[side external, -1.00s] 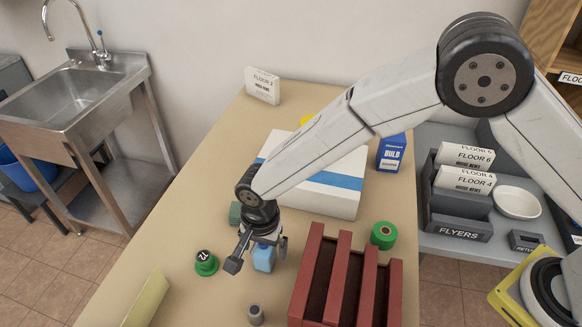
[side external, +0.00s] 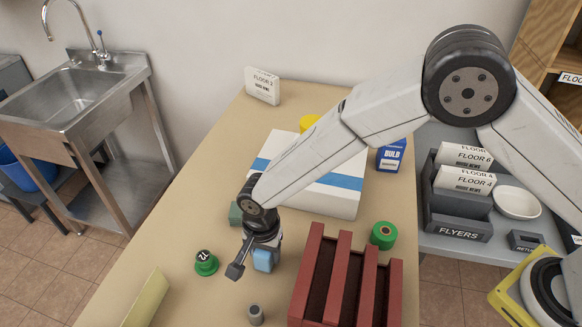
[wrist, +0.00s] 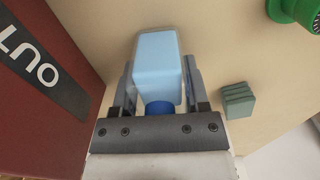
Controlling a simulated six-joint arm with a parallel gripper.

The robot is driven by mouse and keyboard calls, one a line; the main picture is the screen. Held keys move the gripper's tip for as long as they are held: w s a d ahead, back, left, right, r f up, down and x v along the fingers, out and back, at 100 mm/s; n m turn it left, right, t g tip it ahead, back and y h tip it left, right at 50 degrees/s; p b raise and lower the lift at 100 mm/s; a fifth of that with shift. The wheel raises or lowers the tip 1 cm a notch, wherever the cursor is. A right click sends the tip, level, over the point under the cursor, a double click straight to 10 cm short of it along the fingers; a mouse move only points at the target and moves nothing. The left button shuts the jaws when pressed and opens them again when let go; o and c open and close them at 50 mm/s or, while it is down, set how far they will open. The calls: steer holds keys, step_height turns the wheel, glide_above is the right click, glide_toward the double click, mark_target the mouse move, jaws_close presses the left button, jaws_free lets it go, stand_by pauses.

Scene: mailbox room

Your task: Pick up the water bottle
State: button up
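The water bottle is a light blue block-shaped bottle (side external: 264,258) with a dark blue cap, near the front middle of the table. In the wrist view the bottle (wrist: 157,65) lies between my two fingers, with its blue cap (wrist: 160,108) toward the palm. My gripper (side external: 262,254) points down over the bottle from above. In the wrist view the fingers of my gripper (wrist: 157,85) lie along both sides of the bottle and appear to touch it. The side view partly hides the bottle behind my gripper; whether its base rests on the table is unclear.
A dark red slotted rack (side external: 310,262) stands close on the right; its OUT label (wrist: 42,65) shows in the wrist view. A green stamp (side external: 206,263), a grey cylinder (side external: 255,314), a green roll (side external: 383,235), a green block (wrist: 237,100) and a white box (side external: 345,203) surround the bottle.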

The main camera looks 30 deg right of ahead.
jaws_close()
steer(key=shift+r, duration=0.1)
steer(key=shift+r, duration=4.95)
